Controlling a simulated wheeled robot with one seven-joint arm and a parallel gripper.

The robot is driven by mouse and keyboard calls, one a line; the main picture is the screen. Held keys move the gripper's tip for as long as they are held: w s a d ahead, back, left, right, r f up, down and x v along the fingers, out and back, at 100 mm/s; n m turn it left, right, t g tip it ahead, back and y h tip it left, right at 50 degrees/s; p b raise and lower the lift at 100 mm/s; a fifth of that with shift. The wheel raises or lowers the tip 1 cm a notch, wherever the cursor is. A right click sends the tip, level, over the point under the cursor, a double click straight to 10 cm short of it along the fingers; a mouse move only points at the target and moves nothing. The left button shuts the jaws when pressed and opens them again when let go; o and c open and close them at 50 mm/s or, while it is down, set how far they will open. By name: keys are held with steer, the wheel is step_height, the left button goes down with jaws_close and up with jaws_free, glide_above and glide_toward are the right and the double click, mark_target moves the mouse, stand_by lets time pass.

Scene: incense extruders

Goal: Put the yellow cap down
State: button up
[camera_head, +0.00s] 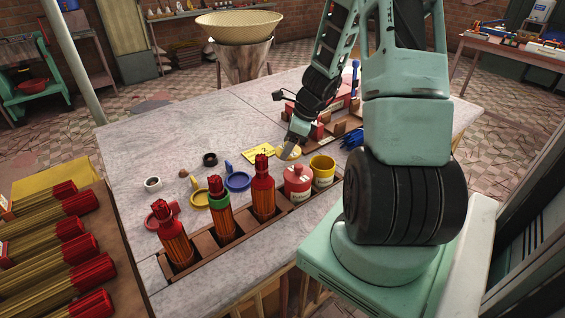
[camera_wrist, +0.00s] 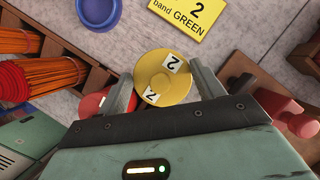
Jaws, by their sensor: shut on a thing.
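The yellow cap (camera_wrist: 157,86), a round disc with a knob and white labels marked 2, is between the fingers of my gripper (camera_wrist: 163,84) in the wrist view. In the head view my gripper (camera_head: 293,143) is shut on the cap (camera_head: 291,154), over the table near the yellow card. The gap between cap and tabletop is hard to judge. A yellow canister (camera_head: 322,166) stands uncapped in the rack at the table's front edge, beside a red canister with a red lid (camera_head: 298,178).
A yellow card (camera_wrist: 192,14) reads "2 band GREEN". Bundles of red-tipped sticks (camera_head: 263,190) stand in the rack. The left tabletop (camera_head: 140,145) is clear.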

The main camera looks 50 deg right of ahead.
steer(key=shift+f+b, duration=0.3)
steer(key=shift+f, duration=2.25)
steer(key=shift+f, duration=0.1)
steer(key=shift+f, duration=0.15)
steer(key=o, duration=0.7)
steer(key=shift+c, duration=0.2)
steer(key=shift+r, duration=0.4)
steer(key=p+v, duration=0.1)
steer(key=v, duration=1)
steer(key=shift+r, duration=0.4)
steer(key=shift+s+d, duration=0.1)
steer(key=shift+s, duration=0.05)
